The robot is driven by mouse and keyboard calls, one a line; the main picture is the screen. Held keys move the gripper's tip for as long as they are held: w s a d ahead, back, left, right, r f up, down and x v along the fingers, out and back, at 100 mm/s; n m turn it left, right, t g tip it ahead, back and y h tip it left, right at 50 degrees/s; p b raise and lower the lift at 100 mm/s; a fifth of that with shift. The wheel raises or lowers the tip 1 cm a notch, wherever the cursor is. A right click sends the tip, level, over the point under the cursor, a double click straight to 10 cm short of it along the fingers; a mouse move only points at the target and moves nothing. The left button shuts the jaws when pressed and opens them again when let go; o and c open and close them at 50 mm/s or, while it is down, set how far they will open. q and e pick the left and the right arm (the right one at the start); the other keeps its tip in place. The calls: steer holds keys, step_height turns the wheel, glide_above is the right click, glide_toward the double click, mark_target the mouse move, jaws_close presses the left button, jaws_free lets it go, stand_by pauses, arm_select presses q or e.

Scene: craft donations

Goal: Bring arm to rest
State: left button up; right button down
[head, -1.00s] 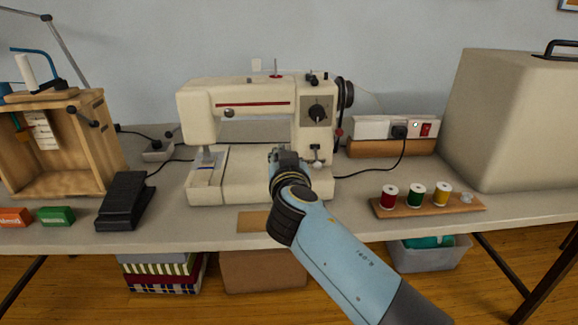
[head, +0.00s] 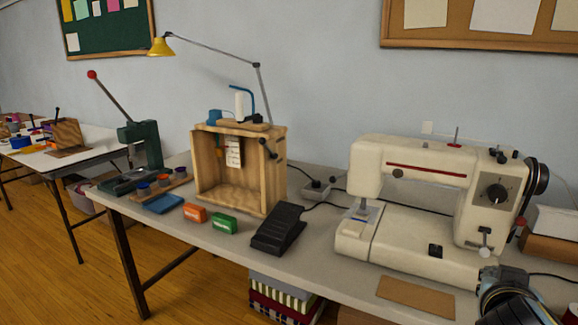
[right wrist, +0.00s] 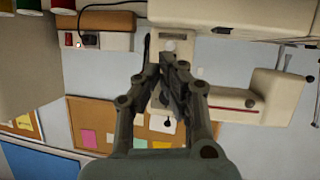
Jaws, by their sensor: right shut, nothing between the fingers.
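My right gripper (right wrist: 168,70) is shut and empty in the right wrist view, its fingers meeting in front of the sewing machine. In the head view only dark and blue parts of my right arm show at the bottom right corner, by the table's front edge. The fingers cannot be made out clearly there. The cream sewing machine (head: 428,180) stands upright on the table, just behind the arm; it also shows, upside down, in the right wrist view (right wrist: 262,97). My left gripper is in neither view.
A brown card (head: 415,297) lies at the front edge. A yellow lamp (head: 160,47) arches above.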

steer(key=s+a+f+n+g+y, duration=0.1)
steer(key=s+a+n+g+y, duration=0.3)
steer(key=s, duration=0.8)
steer(key=s+a+f+n+g+y, duration=0.1)
steer(key=s+a+n+g+y, duration=0.3)
steer(key=s, duration=0.8)
step_height(320, 180, down, 29)
steer(key=s+d, duration=0.1)
steer(key=s, duration=0.2)
steer(key=s+d+f+m+g+b, duration=0.1)
steer(key=s+f, duration=1.3)
steer(key=s, duration=0.2)
steer(key=shift+s+d+f, duration=0.15)
steer(key=shift+s, duration=0.1)
